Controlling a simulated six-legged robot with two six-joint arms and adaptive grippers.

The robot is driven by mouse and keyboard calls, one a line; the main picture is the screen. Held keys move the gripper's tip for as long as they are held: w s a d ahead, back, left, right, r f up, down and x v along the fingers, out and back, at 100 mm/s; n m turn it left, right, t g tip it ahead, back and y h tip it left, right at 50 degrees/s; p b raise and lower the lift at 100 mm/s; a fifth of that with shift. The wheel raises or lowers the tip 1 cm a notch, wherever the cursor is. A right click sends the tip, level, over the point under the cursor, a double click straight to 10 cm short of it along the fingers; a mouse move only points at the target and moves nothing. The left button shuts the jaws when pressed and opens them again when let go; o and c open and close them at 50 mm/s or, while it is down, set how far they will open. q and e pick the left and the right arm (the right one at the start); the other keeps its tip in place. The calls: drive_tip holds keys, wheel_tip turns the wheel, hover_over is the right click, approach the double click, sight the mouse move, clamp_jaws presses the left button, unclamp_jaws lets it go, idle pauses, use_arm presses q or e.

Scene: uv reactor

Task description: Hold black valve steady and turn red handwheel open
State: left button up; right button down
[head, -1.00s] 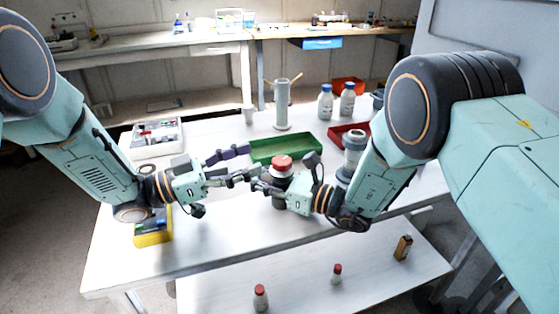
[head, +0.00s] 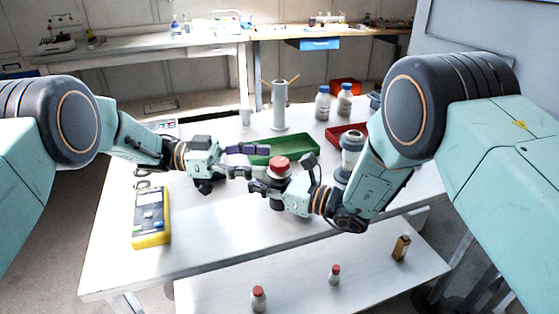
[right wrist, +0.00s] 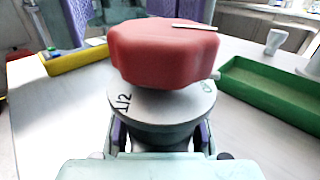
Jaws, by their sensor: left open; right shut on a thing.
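The red handwheel (head: 280,164) sits on top of the black valve (head: 278,200), which stands upright on the white table. In the right wrist view the red handwheel (right wrist: 165,50) shows large, above a grey dial disc (right wrist: 165,103) with a "1/2" mark and a white pointer mark on the wheel's top. My right gripper (head: 272,189) is shut on the black valve below the wheel; its purple fingers show on both sides under the disc. My left gripper (head: 257,161) is open, its fingers pointing at the wheel from the left, apparently not touching it.
A green tray (head: 300,144) lies just behind the valve. A grey-capped bottle (head: 351,145), a red tray (head: 335,133) and white bottles (head: 323,104) stand right and behind. The table's front middle is clear.

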sight(280, 161)
use_arm(q)
drive_tip(key=d, duration=0.5)
drive_tip(key=shift+s, duration=0.3)
drive_tip(key=c, duration=1.2)
